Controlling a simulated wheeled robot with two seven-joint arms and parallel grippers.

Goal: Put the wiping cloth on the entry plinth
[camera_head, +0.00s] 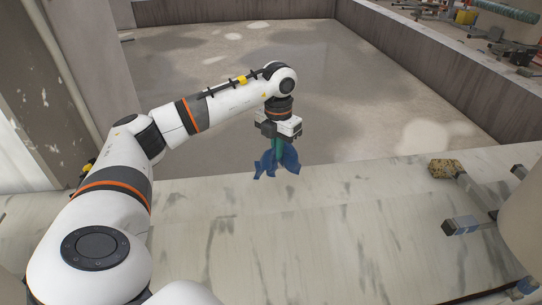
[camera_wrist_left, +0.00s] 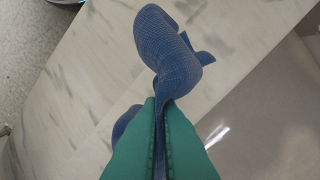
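The wiping cloth (camera_head: 268,166) is blue, crumpled and hanging. My left gripper (camera_head: 279,146) points down and is shut on it. In the left wrist view the green fingers (camera_wrist_left: 160,120) pinch the cloth (camera_wrist_left: 170,50), with folds spreading out on both sides. The cloth appears in front of the far edge of a pale marble slab (camera_head: 270,230); its height above the slab is hard to tell. I cannot tell whether this slab is the entry plinth. My right gripper is not in view.
A speckled brown sponge-like block (camera_head: 445,168) and a grey bar with a blue-grey end (camera_head: 462,225) are at the slab's right. Beyond the slab lies a wide glossy floor area (camera_head: 350,90) with low walls. The slab's middle is clear.

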